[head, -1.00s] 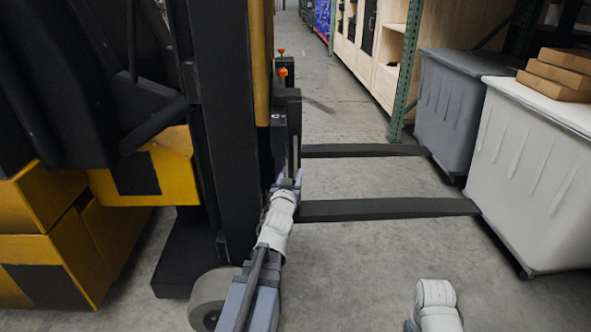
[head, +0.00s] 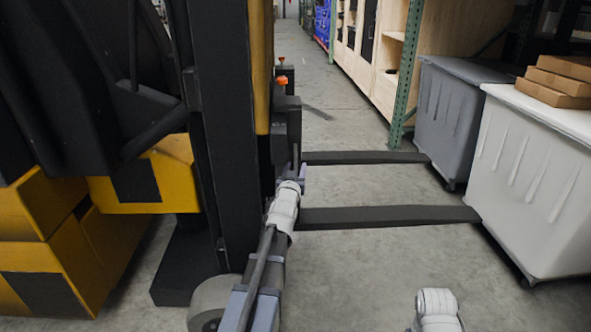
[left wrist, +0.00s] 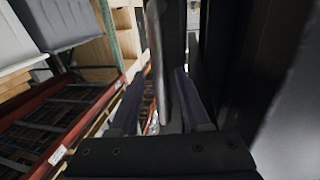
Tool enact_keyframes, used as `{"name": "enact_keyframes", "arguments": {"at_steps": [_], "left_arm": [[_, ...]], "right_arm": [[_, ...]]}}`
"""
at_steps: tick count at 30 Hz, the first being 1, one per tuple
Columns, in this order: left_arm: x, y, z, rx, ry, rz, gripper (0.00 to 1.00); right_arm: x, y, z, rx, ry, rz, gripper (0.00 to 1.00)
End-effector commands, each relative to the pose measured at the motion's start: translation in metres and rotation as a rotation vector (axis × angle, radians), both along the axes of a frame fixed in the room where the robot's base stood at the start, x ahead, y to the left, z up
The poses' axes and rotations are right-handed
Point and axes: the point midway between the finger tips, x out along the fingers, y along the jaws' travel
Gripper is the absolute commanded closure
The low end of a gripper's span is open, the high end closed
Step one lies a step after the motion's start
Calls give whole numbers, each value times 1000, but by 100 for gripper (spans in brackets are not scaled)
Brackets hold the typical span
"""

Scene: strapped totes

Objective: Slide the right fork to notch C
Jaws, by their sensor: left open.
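Two flat black forks stick out to the right from the truck's carriage in the head view: the nearer fork (head: 390,216), which I take as the right one, and the farther fork (head: 365,158). My left gripper (head: 302,176) is at the carriage, by the upright part of the nearer fork. In the left wrist view its two fingers (left wrist: 158,100) stand apart, open, on either side of a dark upright bar (left wrist: 158,50), probably that fork's shank. I cannot tell whether they touch it. No notch letters are readable. My right gripper is not in view.
The black mast (head: 220,130) and yellow truck body (head: 60,260) fill the left. A white bin (head: 530,190) and a grey bin (head: 455,115) stand near the fork tips. The floor between is clear.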

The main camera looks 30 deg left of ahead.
Motion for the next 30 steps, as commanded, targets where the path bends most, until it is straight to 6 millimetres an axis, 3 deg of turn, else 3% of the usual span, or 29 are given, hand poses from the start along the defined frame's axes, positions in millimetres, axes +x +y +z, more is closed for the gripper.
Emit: {"name": "enact_keyframes", "arguments": {"at_steps": [4,16,30], "left_arm": [[0,0,0,0,0,0,54],[0,0,0,0,0,0,99],[0,-1,0,0,0,-1,100]], "right_arm": [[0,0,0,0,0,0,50],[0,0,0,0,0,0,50],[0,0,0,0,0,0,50]]}}
